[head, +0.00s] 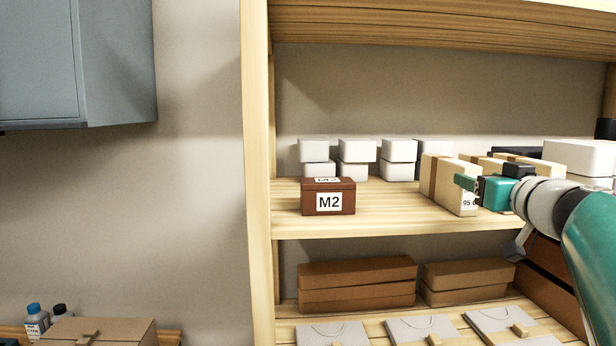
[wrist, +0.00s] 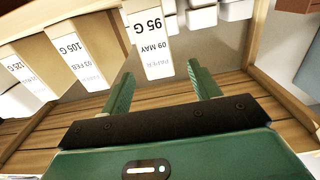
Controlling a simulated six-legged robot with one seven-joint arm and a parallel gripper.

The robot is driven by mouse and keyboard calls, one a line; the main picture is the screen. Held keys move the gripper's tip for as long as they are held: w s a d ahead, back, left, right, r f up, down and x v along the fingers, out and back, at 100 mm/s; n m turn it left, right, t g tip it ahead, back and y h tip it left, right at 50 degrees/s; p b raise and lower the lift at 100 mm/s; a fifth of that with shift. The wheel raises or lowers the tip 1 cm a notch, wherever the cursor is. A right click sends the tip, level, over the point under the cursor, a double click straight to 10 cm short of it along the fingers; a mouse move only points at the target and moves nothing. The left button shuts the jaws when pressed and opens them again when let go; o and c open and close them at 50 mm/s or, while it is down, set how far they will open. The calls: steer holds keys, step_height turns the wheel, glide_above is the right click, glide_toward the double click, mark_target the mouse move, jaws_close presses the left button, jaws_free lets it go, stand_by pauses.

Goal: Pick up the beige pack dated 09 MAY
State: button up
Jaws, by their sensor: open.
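The beige pack dated 09 MAY (wrist: 150,45) stands upright on the shelf, with a white label reading 95 G. In the head view the same pack (head: 441,182) has a brown band and sits at the left end of a row of packs. My gripper (wrist: 160,72) is open, with one green finger on each side of the labelled face in the wrist view. I cannot tell whether the fingers touch it. In the head view my gripper (head: 470,184) is at the pack's front right and covers part of it.
A similar pack marked 105 G, 03 FEB (wrist: 75,55) stands beside it, and a 125 G pack (wrist: 28,72) beyond. A brown M2 box (head: 328,197) and stacked white boxes (head: 357,151) share the shelf. The shelf board (head: 390,213) is clear between M2 and the pack.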

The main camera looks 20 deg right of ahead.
mark_target(446, 182)
steer(key=x, duration=0.3)
steer(key=shift+w+d, duration=0.1)
steer(key=shift+w, duration=0.25)
steer(key=x, duration=0.5)
steer(key=shift+s+d+f, duration=0.1)
steer(key=shift+d+f, duration=0.05)
steer(key=shift+f, duration=0.25)
steer(key=shift+w, duration=0.25)
steer(key=c, duration=1.2)
steer(key=shift+r, duration=0.1)
steer(key=shift+c, duration=0.5)
steer(key=shift+r, duration=0.1)
